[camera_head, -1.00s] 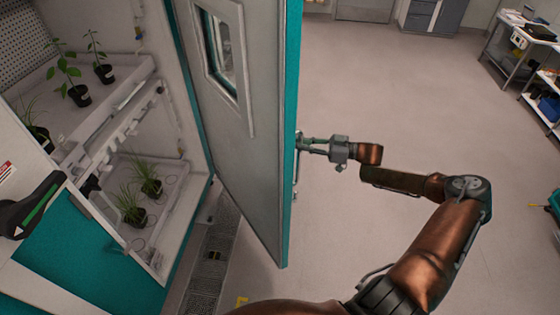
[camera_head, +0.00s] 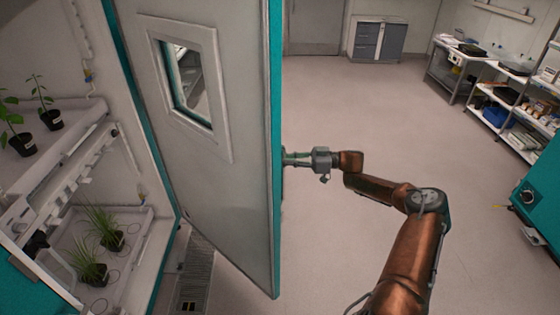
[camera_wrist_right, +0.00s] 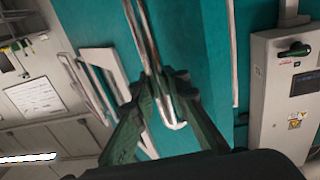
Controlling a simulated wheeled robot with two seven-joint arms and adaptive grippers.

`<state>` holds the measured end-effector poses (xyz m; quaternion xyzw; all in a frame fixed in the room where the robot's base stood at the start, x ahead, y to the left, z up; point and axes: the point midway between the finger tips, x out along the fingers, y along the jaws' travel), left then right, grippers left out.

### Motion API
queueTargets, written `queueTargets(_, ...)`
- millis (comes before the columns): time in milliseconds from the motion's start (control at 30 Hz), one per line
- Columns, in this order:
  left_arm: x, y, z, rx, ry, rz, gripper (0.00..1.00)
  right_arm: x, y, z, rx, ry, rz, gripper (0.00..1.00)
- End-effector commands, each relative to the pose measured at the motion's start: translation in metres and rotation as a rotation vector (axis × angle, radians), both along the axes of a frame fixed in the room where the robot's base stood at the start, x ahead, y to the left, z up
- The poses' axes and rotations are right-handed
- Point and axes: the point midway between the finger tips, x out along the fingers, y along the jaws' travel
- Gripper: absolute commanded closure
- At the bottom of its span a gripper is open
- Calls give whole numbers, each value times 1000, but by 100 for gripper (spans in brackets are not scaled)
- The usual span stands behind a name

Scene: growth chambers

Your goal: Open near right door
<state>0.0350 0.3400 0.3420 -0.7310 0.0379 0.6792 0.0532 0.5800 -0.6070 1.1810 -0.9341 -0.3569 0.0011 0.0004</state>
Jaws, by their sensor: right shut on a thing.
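The near right door (camera_head: 205,170) of the growth chamber stands wide open in the head view. It has a grey inner face, a small window (camera_head: 184,84) and a teal edge. My right gripper (camera_head: 287,158) is at the door's outer side, level with the middle of its edge. In the right wrist view my right gripper (camera_wrist_right: 165,90) is shut on a long metal door handle (camera_wrist_right: 172,112) in front of the teal outer face (camera_wrist_right: 190,35). The door hides the fingertips in the head view. My left gripper is not in view.
The open chamber at left holds shelves with potted plants (camera_head: 103,235). A floor grate (camera_head: 197,275) lies below the door. The floor (camera_head: 350,110) right of the door is clear. Shelving (camera_head: 470,75) stands at the back right, and a teal unit (camera_head: 535,195) at the right edge.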

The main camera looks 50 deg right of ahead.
Motion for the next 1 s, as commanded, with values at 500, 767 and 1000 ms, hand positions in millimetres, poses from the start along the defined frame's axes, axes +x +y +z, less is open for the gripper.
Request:
queueTargets(500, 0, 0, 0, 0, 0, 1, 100, 2, 2, -2, -1, 3, 4, 69)
queueTargets(767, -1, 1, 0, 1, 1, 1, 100, -9, -9, -3, -2, 5, -1, 69)
queueTargets(1000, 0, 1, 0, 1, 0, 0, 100, -45, -42, -3, -4, 6, -2, 69)
